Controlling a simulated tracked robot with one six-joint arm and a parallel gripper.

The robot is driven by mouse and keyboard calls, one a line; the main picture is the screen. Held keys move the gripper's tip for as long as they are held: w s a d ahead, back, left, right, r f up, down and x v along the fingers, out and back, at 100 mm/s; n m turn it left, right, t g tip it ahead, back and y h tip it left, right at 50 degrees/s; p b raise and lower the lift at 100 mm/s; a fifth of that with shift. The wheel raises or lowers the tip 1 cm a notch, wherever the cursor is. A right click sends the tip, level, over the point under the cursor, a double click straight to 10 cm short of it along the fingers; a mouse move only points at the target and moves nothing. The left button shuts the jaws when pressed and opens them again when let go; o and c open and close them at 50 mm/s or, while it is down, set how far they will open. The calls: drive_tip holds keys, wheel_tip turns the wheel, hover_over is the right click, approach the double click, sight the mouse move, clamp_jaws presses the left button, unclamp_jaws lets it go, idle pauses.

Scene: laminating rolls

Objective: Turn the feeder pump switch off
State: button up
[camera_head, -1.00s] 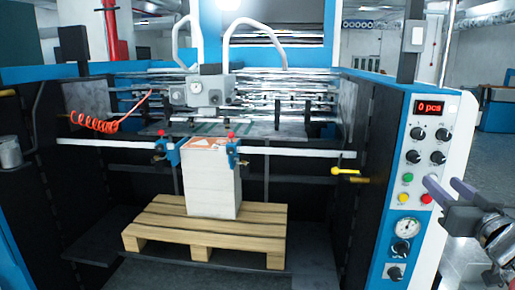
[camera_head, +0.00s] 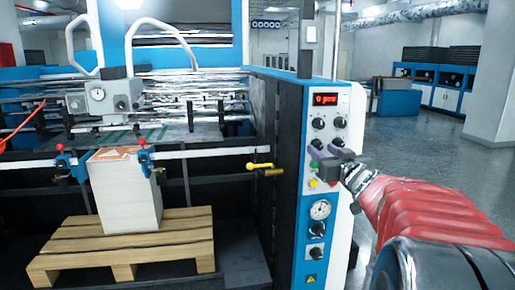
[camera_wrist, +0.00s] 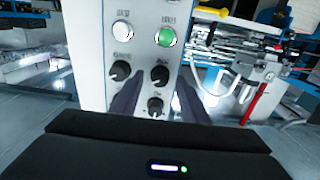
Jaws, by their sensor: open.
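The control panel (camera_head: 318,220) with its black knobs and coloured buttons stands right of centre in the head view. In the wrist view, which looks upside down, my two fingers (camera_wrist: 158,90) lie either side of a black knob (camera_wrist: 159,75). More knobs (camera_wrist: 119,70), a green button (camera_wrist: 166,37) and a white button (camera_wrist: 121,33) show there. The labels are too blurred to read, so I cannot tell which control is the feeder pump switch or its setting.
A yellow-handled lever (camera_head: 260,166) projects left of the panel. A paper stack (camera_head: 126,195) stands on a wooden pallet (camera_head: 125,245). The floor to the right (camera_head: 420,150) is clear.

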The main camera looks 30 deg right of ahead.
drive_tip(key=shift+w+d, duration=0.1)
drive_tip(key=shift+w, duration=0.4)
drive_tip(key=shift+c, duration=0.6)
drive_tip(key=c, duration=0.9)
drive_tip(key=shift+s+d, duration=0.15)
drive_tip(key=shift+d, duration=0.1)
clamp_jaws()
drive_tip(key=shift+a, duration=0.1)
